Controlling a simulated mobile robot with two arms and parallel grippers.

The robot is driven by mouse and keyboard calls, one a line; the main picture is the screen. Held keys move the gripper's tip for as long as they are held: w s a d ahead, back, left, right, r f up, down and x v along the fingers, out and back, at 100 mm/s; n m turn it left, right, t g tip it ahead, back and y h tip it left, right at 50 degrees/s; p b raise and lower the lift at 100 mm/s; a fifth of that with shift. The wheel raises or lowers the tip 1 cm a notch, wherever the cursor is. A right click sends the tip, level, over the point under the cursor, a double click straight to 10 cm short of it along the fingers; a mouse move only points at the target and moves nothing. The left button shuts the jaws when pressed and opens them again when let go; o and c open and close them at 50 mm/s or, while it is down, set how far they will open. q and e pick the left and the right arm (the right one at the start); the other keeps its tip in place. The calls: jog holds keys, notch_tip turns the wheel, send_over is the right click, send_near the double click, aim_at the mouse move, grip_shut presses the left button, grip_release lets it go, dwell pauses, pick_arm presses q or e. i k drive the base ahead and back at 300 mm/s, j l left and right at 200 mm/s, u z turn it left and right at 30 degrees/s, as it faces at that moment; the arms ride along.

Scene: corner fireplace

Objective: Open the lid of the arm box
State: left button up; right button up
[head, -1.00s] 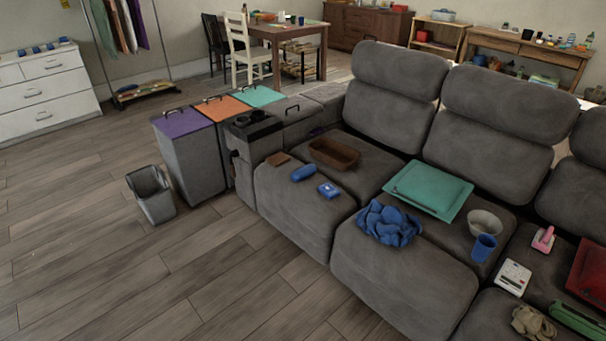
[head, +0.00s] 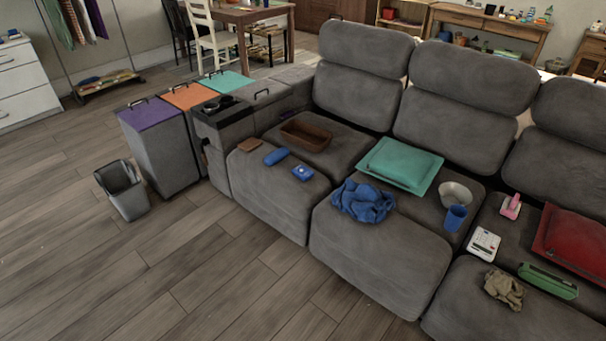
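The arm box (head: 278,95) is the grey sofa arm at the left end of the sofa, behind the cup-holder console (head: 221,110). Its grey lid (head: 268,93) has a dark handle (head: 261,92) on top and lies shut. Neither of my grippers shows in the head view.
Bins with purple (head: 150,113), orange (head: 188,96) and teal (head: 222,80) lids stand left of the console. An open grey waste bin (head: 124,190) stands on the floor. Floor in front is clear.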

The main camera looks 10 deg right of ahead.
aim_at(264, 92)
jog(key=i+j, duration=0.25)
jog(key=i, duration=0.2)
jog(key=i+j, duration=0.3)
jog(key=i, duration=0.1)
